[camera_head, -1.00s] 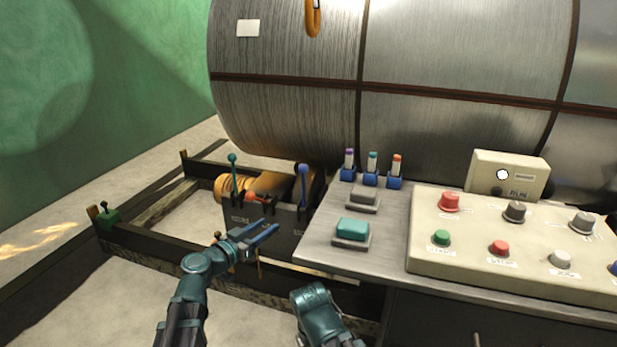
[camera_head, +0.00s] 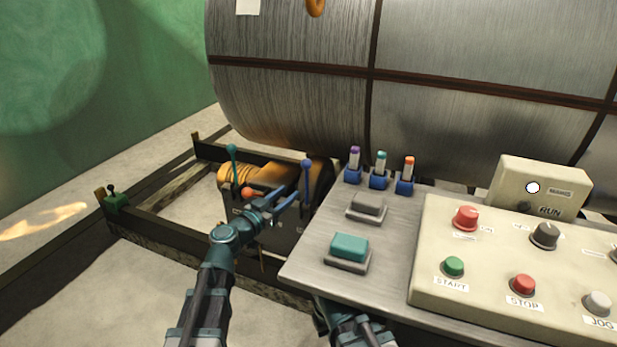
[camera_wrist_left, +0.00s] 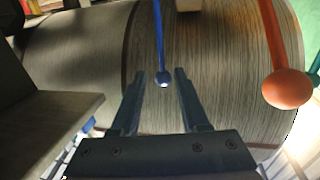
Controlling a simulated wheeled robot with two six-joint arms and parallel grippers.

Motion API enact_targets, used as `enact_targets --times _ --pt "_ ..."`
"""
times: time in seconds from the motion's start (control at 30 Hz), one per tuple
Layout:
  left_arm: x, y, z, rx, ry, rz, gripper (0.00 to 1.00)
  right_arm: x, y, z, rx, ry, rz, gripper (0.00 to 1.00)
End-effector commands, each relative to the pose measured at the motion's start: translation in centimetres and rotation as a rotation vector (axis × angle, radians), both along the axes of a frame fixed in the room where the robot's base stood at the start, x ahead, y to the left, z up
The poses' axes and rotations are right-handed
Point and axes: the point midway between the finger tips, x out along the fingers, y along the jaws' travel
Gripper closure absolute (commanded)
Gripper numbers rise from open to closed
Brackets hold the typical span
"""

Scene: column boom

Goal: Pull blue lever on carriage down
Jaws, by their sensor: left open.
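The blue lever (camera_head: 306,178) stands upright on the dark carriage box (camera_head: 270,228), left of the metal table. My left gripper (camera_head: 287,196) is open, its two blue fingers pointing toward the blue lever from the left and front. I cannot tell how far the knob is in depth from the fingers. My right arm shows at the bottom, but its gripper is not seen.
A teal lever (camera_head: 233,165) and a lower orange-red knob (camera_head: 247,192) are on the same carriage. In the left wrist view an orange knob (camera_wrist_left: 288,89) is right of the fingers. The metal table (camera_head: 310,262) and control panel (camera_head: 425,285) lie to the right; a large drum (camera_head: 290,110) stands behind.

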Motion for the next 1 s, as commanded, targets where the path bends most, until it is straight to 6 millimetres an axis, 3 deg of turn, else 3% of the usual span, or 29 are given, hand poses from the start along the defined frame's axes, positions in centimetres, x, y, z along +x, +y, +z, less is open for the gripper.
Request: enact_targets --times 0.03,0.2,0.5,1.0 --pt "1.3 -0.7 0.0 0.000 0.000 -0.002 0.55 0.0 0.0 0.0 0.000 0.000 0.000 1.00" --pt "4.3 -2.7 -0.1 0.000 0.000 -0.002 0.55 0.0 0.0 0.0 0.000 0.000 0.000 1.00" --pt "8.1 -5.3 -0.1 0.000 0.000 -0.001 0.55 0.0 0.0 0.0 0.000 0.000 0.000 1.00" --pt "9.1 -6.1 -0.1 0.000 0.000 0.000 0.55 0.0 0.0 0.0 0.000 0.000 0.000 1.00"
